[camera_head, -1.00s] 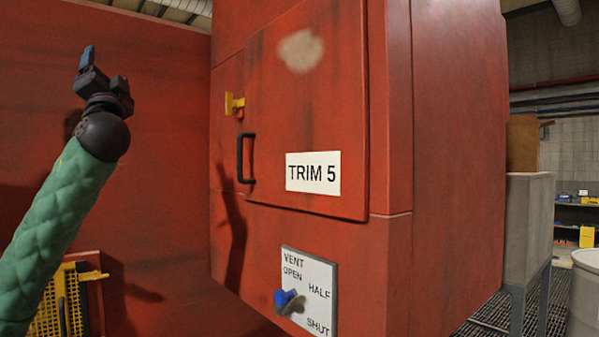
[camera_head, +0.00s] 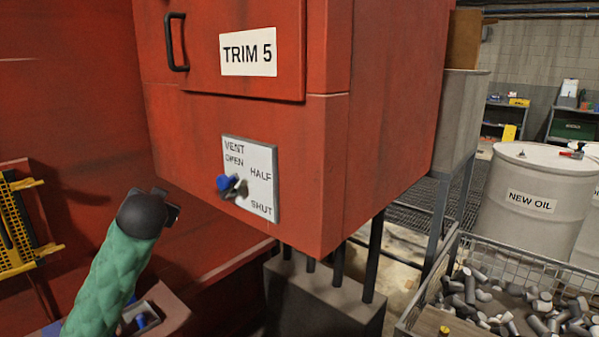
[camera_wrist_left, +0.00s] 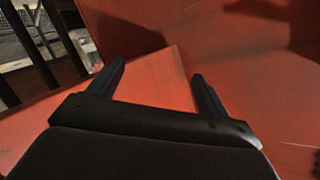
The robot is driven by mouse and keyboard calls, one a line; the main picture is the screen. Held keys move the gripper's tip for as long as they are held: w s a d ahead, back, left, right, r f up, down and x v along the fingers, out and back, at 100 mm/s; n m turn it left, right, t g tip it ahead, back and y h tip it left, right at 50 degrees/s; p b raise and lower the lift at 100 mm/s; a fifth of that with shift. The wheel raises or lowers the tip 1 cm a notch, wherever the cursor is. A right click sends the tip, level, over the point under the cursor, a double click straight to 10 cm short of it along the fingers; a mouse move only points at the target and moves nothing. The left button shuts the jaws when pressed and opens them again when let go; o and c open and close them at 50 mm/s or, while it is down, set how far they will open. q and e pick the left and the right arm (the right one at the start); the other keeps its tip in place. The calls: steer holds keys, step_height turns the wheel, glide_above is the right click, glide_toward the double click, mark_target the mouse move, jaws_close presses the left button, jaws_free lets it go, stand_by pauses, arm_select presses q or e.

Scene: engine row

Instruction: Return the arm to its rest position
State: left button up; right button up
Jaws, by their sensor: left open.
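My left arm, in a green quilted sleeve (camera_head: 110,280), comes in from the lower left of the head view. Its dark wrist (camera_head: 148,212) is in front of the red wall, left of and apart from the vent plate. The fingers are mostly hidden behind the wrist there. In the left wrist view my left gripper (camera_wrist_left: 155,82) is open and empty, its two dark fingers spread before red surfaces. My right gripper is in neither view.
The red TRIM 5 cabinet (camera_head: 330,130) carries a vent plate (camera_head: 262,180) with a blue-tipped knob (camera_head: 232,185). A yellow rack (camera_head: 18,225) hangs at left. At right are a NEW OIL drum (camera_head: 530,205) and a wire basket (camera_head: 430,290) of cylindrical parts.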

arm_select(q)
steer(key=s+d+f+g+h, duration=0.2)
steer(key=s+d+f, duration=0.25)
steer(key=f, duration=0.65)
steer(key=s+d+f+g+h, duration=0.15)
steer(key=s+d+f, duration=0.35)
steer(key=f, duration=0.7)
steer(key=s+d+f+g+h, duration=0.1)
steer(key=s+d+f+g, duration=0.25)
steer(key=s+f, duration=0.55)
steer(key=s+d+f+g+h, duration=0.1)
steer(key=s+d+f+g, duration=0.1)
steer(key=s+f, duration=1)
steer(key=s+d+f+g, duration=0.3)
steer(key=s+d+f, duration=0.1)
steer(key=s+f, duration=0.8)
steer(key=s, duration=0.3)
steer(key=shift+s+n+h, duration=0.2)
steer(key=shift+n+h, duration=0.15)
steer(key=shift+n, duration=0.05)
